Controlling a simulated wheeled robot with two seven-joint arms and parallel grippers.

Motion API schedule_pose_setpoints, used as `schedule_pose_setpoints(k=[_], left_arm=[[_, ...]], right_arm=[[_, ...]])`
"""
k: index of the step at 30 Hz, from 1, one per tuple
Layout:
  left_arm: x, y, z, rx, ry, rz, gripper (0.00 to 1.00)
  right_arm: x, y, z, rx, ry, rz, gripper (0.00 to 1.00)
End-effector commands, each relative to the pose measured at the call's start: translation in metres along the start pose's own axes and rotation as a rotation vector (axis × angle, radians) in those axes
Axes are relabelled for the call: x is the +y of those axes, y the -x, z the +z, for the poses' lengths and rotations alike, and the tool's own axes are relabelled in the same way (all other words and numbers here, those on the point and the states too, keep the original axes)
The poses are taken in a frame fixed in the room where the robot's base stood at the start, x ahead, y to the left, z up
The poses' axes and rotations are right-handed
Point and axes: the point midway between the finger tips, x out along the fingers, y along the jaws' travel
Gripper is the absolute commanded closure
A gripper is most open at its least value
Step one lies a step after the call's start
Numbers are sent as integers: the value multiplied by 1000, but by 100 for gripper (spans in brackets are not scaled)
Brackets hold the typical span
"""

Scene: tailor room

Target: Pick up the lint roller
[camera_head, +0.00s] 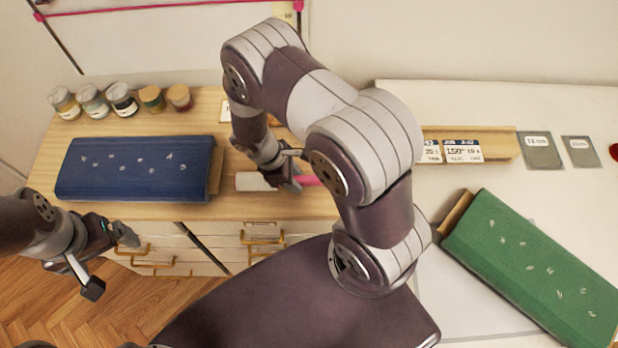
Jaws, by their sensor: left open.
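The lint roller has a white roll (252,181) and a pink handle (309,181). It lies near the front edge of the wooden cabinet top, partly hidden by my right arm and gripper. My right gripper (287,180) is at the roller, over the part between roll and handle. Its fingers are too small and overlapped to tell whether they are shut on it. My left gripper (108,262) is open and empty at the lower left, in front of the cabinet drawers and away from the roller.
A blue fabric bolt (135,168) lies left of the roller on the cabinet top (205,112). Several small jars (122,99) stand behind it.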

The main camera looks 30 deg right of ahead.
Motion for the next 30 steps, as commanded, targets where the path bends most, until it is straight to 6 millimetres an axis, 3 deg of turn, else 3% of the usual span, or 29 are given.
schedule_pose_setpoints(k=[1, 3, 14, 20, 30], left_arm=[[0, 0, 0, 0, 0, 0, 4], [0, 0, 0, 0, 0, 0, 4], [0, -1, 0, 0, 0, 0, 4], [0, -6, 1, 0, 0, 0, 4], [0, -14, 2, 0, 0, 0, 4]], right_arm=[[0, 0, 0, 0, 0, 0, 82], [0, 0, 0, 0, 0, 0, 100], [1, 5, 1, 2, 0, 2, 100], [1, 34, 13, 4, -2, 4, 100], [-29, 52, 90, 1, -4, 2, 100]])
